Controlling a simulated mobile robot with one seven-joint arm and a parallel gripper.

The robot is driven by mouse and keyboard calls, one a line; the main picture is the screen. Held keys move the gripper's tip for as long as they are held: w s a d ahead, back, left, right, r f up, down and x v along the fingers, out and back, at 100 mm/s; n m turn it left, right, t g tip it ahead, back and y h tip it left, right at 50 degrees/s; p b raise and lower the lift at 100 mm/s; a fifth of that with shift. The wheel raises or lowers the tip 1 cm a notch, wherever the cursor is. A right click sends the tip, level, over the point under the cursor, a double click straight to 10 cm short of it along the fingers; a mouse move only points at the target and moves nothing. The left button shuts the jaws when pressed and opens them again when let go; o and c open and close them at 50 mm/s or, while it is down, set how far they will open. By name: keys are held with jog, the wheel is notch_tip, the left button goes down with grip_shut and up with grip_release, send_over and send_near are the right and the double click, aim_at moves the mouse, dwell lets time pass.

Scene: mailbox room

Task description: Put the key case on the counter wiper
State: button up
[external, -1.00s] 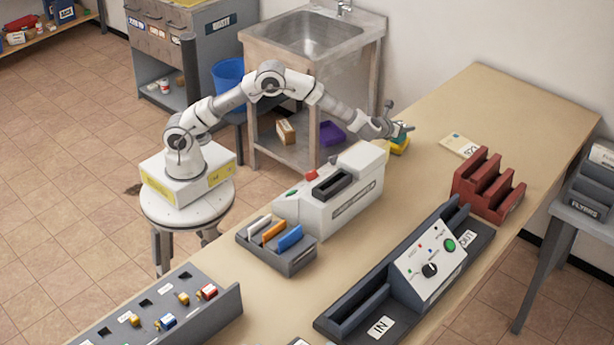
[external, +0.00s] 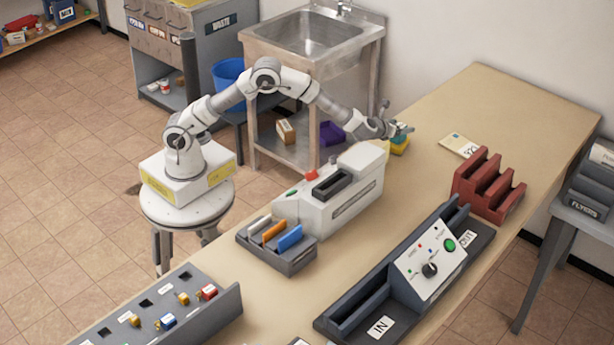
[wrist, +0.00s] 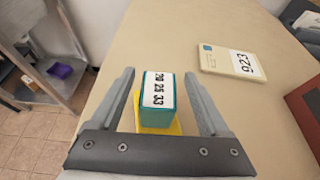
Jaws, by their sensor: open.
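The key case appears to be the teal block with a white numbered label (wrist: 159,92) in the wrist view. It sits on a yellow pad (wrist: 138,122), which looks like the counter wiper. The pad also shows as yellow in the external view (external: 400,147), on the counter beyond the white machine. My gripper (wrist: 159,76) is open, with one finger on each side of the case and a visible gap at both sides. In the external view my gripper (external: 406,129) is just above the pad, and the case is mostly hidden there.
A cream envelope marked 923 (wrist: 230,61) lies to the right on the counter. The white machine (external: 345,190) stands close on the near side. A red slotted rack (external: 487,186) is at the right. The counter's far end (external: 500,100) is clear.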

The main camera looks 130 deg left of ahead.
jog(key=r+p, duration=0.1)
jog(key=r, duration=0.6)
jog(key=shift+d+r+p, duration=0.1)
jog(key=shift+d+p, duration=0.1)
jog(key=shift+p, duration=0.15)
jog(key=shift+d+r, duration=0.1)
jog(key=s+d+r+n+t+h, duration=0.1)
jog(key=s+d+r+n+h, duration=0.15)
jog(key=d, duration=0.65)
jog(key=s+d+r+n+t+h, duration=0.1)
jog(key=d+r+n, duration=0.3)
jog(key=d, duration=0.4)
jog(key=s+d+r+n+h, duration=0.1)
jog(key=d+r+n, duration=0.2)
jog(key=d, duration=0.6)
jog(key=s+d+f+n+t+h, duration=0.1)
jog(key=s+d+n+h, duration=0.1)
jog(key=s+d, duration=0.4)
jog(key=s+d+f+n+t+h, duration=0.1)
jog(key=s+d+n+h, duration=0.2)
jog(key=d, duration=1.1)
jog(key=s+d+f+n+t+h, duration=0.1)
jog(key=s+d+n+h, duration=0.2)
jog(key=s+d, duration=0.6)
jog(key=shift+s+d+f+t+h, duration=0.25)
jog(key=shift+d+f+t+h, duration=0.1)
jog(key=shift+d+h, duration=0.15)
jog(key=shift+r+n, duration=0.1)
jog(key=shift+n, duration=0.15)
